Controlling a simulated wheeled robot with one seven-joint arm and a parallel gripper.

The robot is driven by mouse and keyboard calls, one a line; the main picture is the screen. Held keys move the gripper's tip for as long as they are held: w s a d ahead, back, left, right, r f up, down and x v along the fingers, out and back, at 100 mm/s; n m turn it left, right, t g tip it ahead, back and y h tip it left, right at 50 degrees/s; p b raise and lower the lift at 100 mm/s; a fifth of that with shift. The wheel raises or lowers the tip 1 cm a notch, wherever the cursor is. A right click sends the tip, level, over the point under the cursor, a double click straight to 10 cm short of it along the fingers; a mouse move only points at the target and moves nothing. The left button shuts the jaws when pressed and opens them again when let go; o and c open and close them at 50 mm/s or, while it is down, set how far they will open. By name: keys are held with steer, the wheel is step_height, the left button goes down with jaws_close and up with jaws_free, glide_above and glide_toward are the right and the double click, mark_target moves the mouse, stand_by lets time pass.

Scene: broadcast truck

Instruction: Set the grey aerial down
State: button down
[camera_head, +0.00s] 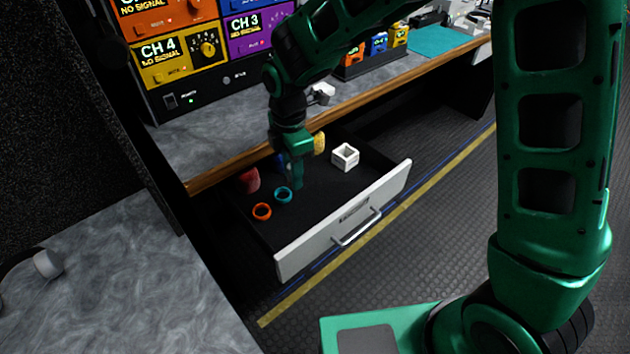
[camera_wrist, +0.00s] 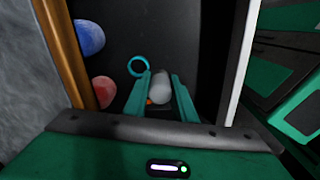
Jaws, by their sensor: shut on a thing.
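My gripper (camera_head: 296,186) reaches down into the open drawer (camera_head: 342,228), next to the teal ring. In the wrist view my gripper (camera_wrist: 161,80) is shut on a pale grey rounded piece (camera_wrist: 161,88), which I take to be the grey aerial. It sits between the teal fingers, over the dark drawer floor. In the head view my gripper hides it. I cannot tell whether its lower end touches the floor.
In the drawer are a teal ring (camera_head: 283,195), an orange ring (camera_head: 262,211), a red piece (camera_head: 249,180), a blue piece (camera_head: 281,160), a yellow piece (camera_head: 319,143) and a white hollow cube (camera_head: 345,157). The wooden counter edge (camera_head: 225,171) overhangs the drawer's back.

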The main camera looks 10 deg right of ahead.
glide_above(327, 198)
step_height(327, 198, down, 6)
steer(key=shift+r, duration=0.15)
steer(key=shift+f, duration=2)
steer(key=shift+f, duration=0.1)
steer(key=c, duration=1.5)
jaws_free()
steer(key=shift+c, duration=0.2)
steer(key=shift+o, duration=0.3)
step_height(327, 198, up, 12)
